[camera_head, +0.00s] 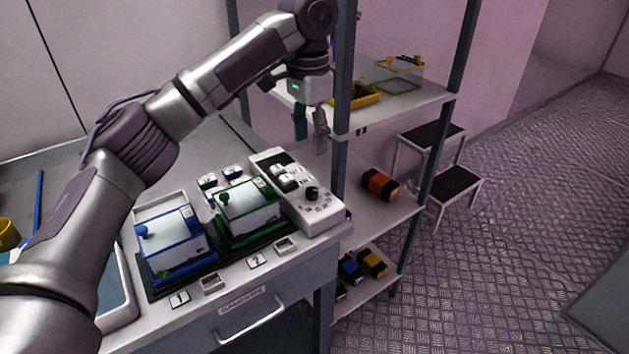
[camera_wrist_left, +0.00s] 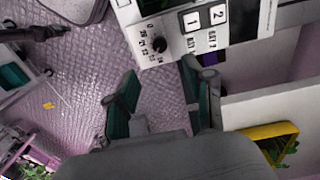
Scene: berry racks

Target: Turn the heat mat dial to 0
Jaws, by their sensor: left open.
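The heat mat dial (camera_head: 312,193) is a round black knob on the front part of a white control box (camera_head: 326,224) on the bench. Printed marks surround it, but its exact setting is too small to read. The dial also shows in the left wrist view (camera_wrist_left: 159,45), beyond and roughly between the fingertips. My left gripper (camera_head: 311,138) is open and empty, pointing down above and behind the dial, apart from it. It also shows in the left wrist view (camera_wrist_left: 160,70). My right gripper is not in view.
White rocker switches (camera_head: 284,175) sit behind the dial on the box. Blue (camera_head: 172,240) and green (camera_head: 246,212) lidded boxes stand to its left. A shelf rack post (camera_head: 341,130) rises close to the gripper's right, with a yellow tray (camera_head: 357,101) on the upper shelf.

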